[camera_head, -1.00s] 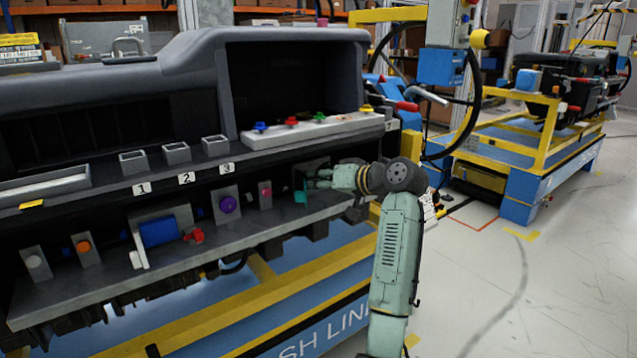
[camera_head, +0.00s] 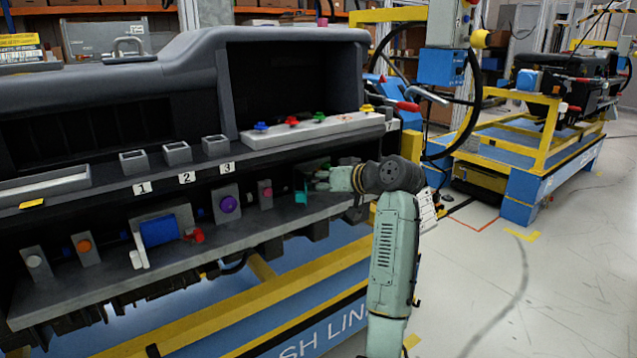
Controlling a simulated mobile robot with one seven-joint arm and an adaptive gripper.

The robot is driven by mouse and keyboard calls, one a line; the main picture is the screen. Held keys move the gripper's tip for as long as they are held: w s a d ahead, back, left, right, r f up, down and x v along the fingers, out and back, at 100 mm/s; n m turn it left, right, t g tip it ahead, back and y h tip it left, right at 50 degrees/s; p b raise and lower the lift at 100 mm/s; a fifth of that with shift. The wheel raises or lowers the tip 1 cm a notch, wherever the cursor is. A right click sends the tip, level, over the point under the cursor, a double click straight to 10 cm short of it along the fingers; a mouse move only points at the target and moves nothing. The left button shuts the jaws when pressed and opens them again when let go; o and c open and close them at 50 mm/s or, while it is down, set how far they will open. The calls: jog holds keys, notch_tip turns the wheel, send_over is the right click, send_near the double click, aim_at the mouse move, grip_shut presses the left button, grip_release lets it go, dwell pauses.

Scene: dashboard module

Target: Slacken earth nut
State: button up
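The earth nut cannot be told for certain at this size. My gripper (camera_head: 322,181) reaches leftward into the recess at the right end of the dashboard's lower shelf. A teal bracket-like part (camera_head: 300,191) is just left of it, and a small green patch (camera_head: 326,166) shows just above it. My gripper's fingertips are small and dark against the recess, so I cannot see whether they are open or shut, or whether they touch anything. My forearm hides part of the shelf's right end.
The lower shelf (camera_head: 95,292) carries a purple knob (camera_head: 227,204), a pink knob (camera_head: 265,193), an orange knob (camera_head: 84,246), a blue block (camera_head: 158,231) and a red part (camera_head: 195,235). The dashboard ledge overhangs the recess. Floor at right is clear.

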jog(key=shift+o, duration=0.7)
